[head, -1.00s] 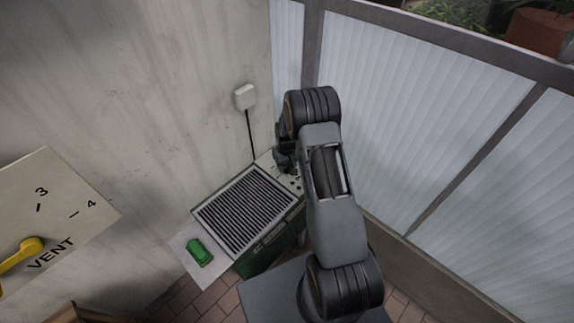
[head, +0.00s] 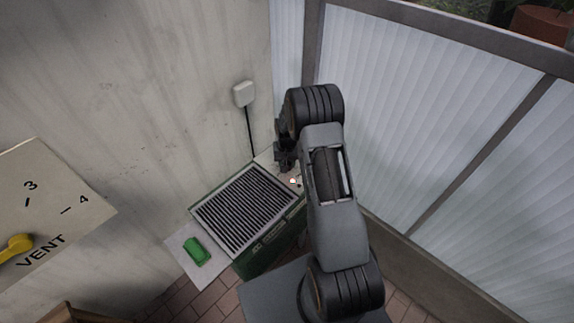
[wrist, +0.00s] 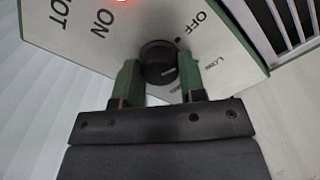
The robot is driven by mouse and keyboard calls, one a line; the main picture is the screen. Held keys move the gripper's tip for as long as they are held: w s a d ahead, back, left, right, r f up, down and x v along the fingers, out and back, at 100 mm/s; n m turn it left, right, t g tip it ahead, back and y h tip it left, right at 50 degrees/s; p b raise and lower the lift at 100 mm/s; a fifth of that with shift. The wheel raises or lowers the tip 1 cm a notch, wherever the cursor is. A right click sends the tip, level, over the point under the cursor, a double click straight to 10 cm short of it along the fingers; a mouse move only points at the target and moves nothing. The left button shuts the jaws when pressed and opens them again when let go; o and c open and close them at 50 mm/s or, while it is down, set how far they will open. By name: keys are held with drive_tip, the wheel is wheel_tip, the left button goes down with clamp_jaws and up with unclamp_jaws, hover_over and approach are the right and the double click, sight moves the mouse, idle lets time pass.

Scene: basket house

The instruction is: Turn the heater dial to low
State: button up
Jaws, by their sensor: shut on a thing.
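The heater (head: 262,250) is a green box with a dark grille on top and a pale control panel at its far right corner. In the wrist view, the round black dial (wrist: 158,54) sits on the pale panel (wrist: 85,25). OFF and LOW are printed to its right, with a partly hidden label below; ON and HOT are at the left. My gripper (wrist: 158,68) has its two green fingers on either side of the dial, shut on it. I cannot tell the dial's exact pointer position. My gripper (head: 283,157) also shows over the panel in the head view.
A red light (wrist: 122,1) glows on the panel. A green object (head: 196,251) lies on a pale shelf left of the heater. A VENT board (head: 50,215) with a yellow handle (head: 14,248) is at far left. Wall and glazed panels (head: 430,110) stand close behind.

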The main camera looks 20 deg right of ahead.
drive_tip(key=m+b, duration=0.1)
drive_tip(key=m, duration=0.2)
drive_tip(key=shift+f+m+b, duration=0.1)
drive_tip(key=shift+m+b, duration=0.2)
drive_tip(key=shift+b, duration=0.05)
drive_tip(key=shift+m+b, duration=0.7)
drive_tip(key=shift+m, duration=1.6)
drive_tip(key=o, duration=0.9)
wheel_tip(320, 180, up, 14)
drive_tip(key=shift+r, duration=0.1)
